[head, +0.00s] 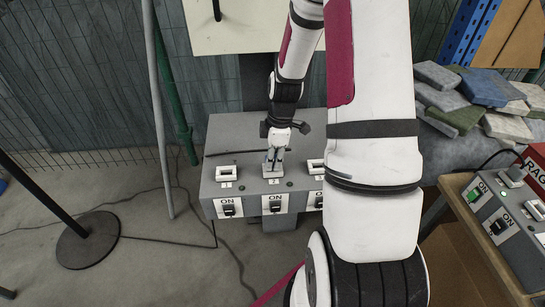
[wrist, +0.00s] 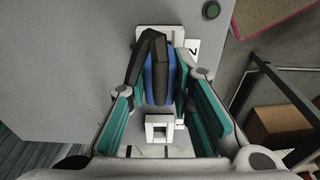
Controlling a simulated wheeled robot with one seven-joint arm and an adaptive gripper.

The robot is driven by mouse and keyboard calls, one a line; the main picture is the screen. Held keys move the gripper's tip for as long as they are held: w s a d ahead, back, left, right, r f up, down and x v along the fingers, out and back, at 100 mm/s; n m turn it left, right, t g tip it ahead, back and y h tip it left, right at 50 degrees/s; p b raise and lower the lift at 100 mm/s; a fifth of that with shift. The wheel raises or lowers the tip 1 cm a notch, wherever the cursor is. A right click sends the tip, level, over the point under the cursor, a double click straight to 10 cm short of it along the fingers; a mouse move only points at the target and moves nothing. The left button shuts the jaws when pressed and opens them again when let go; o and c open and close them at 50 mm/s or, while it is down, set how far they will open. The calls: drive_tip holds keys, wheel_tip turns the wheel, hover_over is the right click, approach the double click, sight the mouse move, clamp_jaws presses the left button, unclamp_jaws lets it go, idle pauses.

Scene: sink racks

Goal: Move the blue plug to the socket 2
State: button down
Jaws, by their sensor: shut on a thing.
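My gripper (head: 274,160) points down over the middle socket (head: 272,175) of a grey box in the head view. In the wrist view, its teal-padded fingers (wrist: 160,95) are around the blue plug (wrist: 149,85), which has a black bent cable part on top. A white plate (wrist: 144,33) shows behind the plug, and a white square frame (wrist: 151,128) is close by on the near side. I cannot tell whether the plug is seated or just above the socket. The plug is too small to make out in the head view.
The grey box (head: 230,135) also has a left socket (head: 226,173) and a right socket (head: 315,166), with black ON switches in front. A second switch box (head: 510,225) with a green switch is on a table at right. A black stand (head: 88,240) is at left.

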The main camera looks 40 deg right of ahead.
drive_tip(key=shift+f, duration=0.35)
drive_tip(key=c, duration=1.3)
unclamp_jaws()
drive_tip(key=r, duration=0.7)
drive_tip(key=d+r, duration=0.1)
drive_tip(key=r, duration=0.3)
drive_tip(key=shift+s+d, duration=0.1)
drive_tip(key=shift+s, duration=0.25)
drive_tip(key=shift+r, duration=0.5)
